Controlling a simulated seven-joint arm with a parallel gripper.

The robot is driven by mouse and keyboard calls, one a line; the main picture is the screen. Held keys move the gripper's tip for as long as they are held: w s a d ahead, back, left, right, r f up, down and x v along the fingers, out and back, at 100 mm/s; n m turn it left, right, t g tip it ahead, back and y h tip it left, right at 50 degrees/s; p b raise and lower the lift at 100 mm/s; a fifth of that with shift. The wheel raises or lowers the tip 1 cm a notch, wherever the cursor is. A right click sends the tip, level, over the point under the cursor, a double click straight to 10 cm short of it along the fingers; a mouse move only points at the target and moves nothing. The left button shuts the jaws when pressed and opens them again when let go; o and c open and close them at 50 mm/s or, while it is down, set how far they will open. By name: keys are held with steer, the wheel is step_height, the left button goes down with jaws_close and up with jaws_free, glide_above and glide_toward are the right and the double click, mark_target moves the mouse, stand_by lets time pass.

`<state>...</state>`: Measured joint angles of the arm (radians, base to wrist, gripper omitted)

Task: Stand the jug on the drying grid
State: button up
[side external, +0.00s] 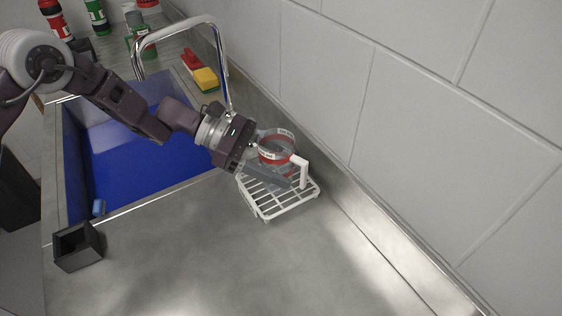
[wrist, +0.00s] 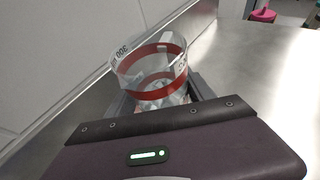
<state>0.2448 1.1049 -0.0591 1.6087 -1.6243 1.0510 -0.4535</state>
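The jug (side external: 276,147) is a clear cup with a red band and a white angular handle (side external: 302,169) on its right. It looks about upright over the white wire drying grid (side external: 266,211); I cannot tell whether its base touches the wires. My gripper (side external: 274,170) reaches in from the left, low over the grid, with one grey finger along the jug's near side. In the wrist view the jug (wrist: 150,66) sits between both fingers, which appear to press on its lower sides. Its base is partly hidden by my gripper.
The tiled wall (side external: 440,110) rises close behind the grid. A blue sink (side external: 140,140) with a chrome tap (side external: 222,60) lies to the left. A black open box (side external: 77,246) stands at the front left. The counter in front of the grid is clear.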

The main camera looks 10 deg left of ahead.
steer(key=shift+o, duration=1.3)
steer(key=shift+r, duration=0.2)
steer(key=v, duration=1.2)
